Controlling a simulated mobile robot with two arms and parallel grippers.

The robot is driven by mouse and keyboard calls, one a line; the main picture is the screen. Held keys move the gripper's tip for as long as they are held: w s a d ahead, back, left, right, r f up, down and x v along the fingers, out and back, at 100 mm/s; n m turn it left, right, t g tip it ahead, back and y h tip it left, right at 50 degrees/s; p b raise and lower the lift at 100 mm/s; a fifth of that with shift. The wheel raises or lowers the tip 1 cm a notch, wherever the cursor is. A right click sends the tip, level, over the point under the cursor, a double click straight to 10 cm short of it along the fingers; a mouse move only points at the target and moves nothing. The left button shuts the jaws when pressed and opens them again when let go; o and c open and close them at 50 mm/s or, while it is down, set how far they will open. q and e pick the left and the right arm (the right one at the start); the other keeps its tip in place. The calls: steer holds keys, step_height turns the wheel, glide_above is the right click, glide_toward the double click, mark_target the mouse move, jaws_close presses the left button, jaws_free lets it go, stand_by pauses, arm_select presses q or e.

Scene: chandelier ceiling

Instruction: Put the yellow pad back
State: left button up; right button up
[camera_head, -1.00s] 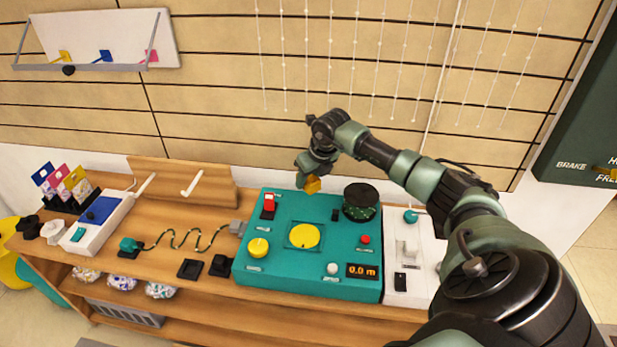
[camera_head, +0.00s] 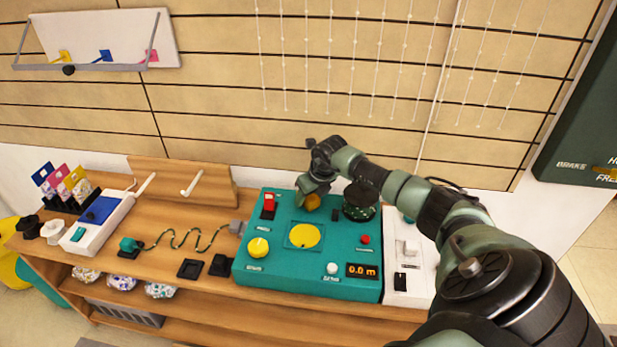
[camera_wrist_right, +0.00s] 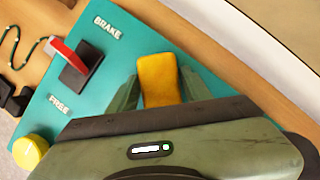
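The yellow pad (camera_head: 313,202) is between the fingers of my right gripper (camera_head: 312,194), over the back part of the teal console (camera_head: 283,277). In the right wrist view the pad (camera_wrist_right: 158,80) stands out between the two fingertips (camera_wrist_right: 160,92), which appear to press on its sides. I cannot tell whether the pad touches the console top. A yellow disc (camera_head: 303,236) in a square outline lies on the console, in front of the gripper. My left gripper is not in view.
The console carries a red switch (camera_head: 268,203), a yellow knob (camera_head: 258,247), a dark round drum (camera_head: 360,202) and a display (camera_head: 362,271). A white unit (camera_head: 408,280) stands at its right. Bead strings (camera_head: 375,60) hang on the wall behind.

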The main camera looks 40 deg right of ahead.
steer(key=shift+o, duration=0.6)
steer(key=shift+r, duration=0.3)
steer(key=v, duration=1.1)
steer(key=shift+s+r, duration=0.15)
steer(key=shift+r, duration=0.2)
